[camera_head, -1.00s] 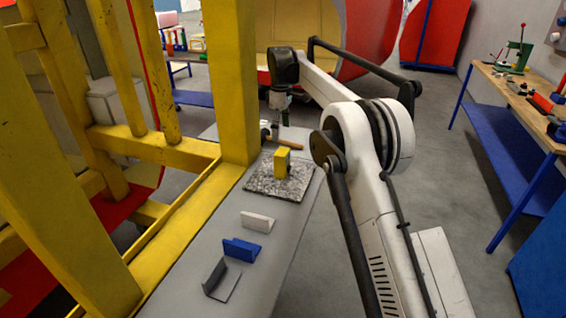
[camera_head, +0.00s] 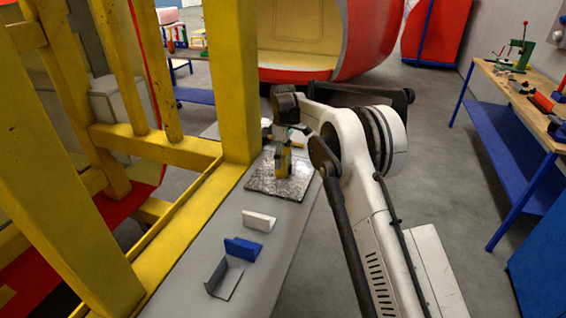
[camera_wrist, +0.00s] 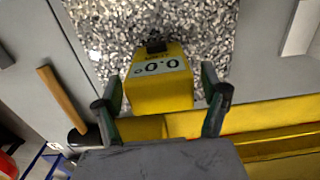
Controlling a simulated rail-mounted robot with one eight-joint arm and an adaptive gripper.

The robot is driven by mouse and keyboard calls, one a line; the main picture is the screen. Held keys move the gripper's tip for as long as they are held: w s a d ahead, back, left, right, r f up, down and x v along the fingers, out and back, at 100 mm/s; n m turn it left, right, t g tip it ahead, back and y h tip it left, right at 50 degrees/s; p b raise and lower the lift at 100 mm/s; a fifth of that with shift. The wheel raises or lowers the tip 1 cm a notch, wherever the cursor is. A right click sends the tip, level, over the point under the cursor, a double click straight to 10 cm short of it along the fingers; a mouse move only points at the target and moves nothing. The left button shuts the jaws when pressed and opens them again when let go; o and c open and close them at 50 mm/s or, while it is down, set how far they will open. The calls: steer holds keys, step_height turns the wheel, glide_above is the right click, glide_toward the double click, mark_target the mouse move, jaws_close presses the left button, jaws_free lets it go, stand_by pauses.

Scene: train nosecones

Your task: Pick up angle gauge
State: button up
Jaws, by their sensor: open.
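The angle gauge (camera_head: 284,163) is a yellow block standing on a speckled grey plate (camera_head: 262,183) on the grey table. In the wrist view the gauge (camera_wrist: 160,88) shows a white display reading about 0.0 and a small black part at its far end. My gripper (camera_wrist: 162,98) is open, with one finger on each side of the gauge; whether either touches it I cannot tell. In the head view my gripper (camera_head: 283,148) is right above the gauge and partly hides it.
A hammer (camera_wrist: 62,100) lies beyond the plate. White (camera_head: 259,220), blue (camera_head: 243,248) and grey (camera_head: 224,277) angle pieces stand on the table's near part. A yellow frame (camera_head: 238,80) rises along the table's left side. A wooden workbench (camera_head: 530,100) stands at right.

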steer(key=shift+f, duration=0.1)
steer(key=shift+c, duration=0.5)
steer(key=c, duration=1.4)
steer(key=shift+o, duration=0.2)
